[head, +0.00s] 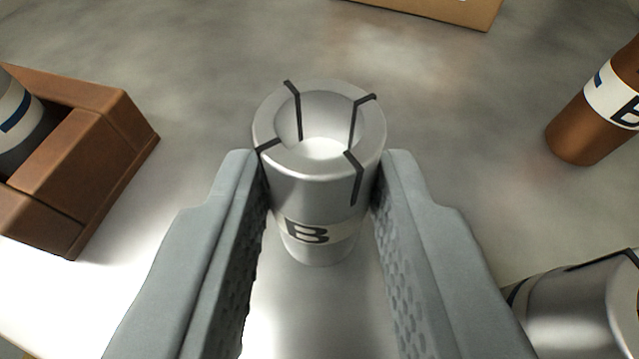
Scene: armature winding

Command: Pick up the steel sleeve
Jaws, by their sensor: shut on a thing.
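The steel sleeve (308,190) is a silver cylinder with an open, hollow top and several dark slots in its rim. A pale band with a black letter B runs around its lower part. It stands upright in the middle of the head view. My gripper (318,172) has one grey finger on each side of the sleeve, and both fingertips press against its upper wall. It is shut on the sleeve. I cannot tell whether the sleeve's base touches the grey surface.
A brown box-like holder (100,165) at the left has a dark grey cylinder with a pale band (22,118) in it. A copper-coloured cylinder with a white band (578,135) is at the right. Another silver cylinder (580,310) is at the lower right. A tan board edge (450,10) shows at the top.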

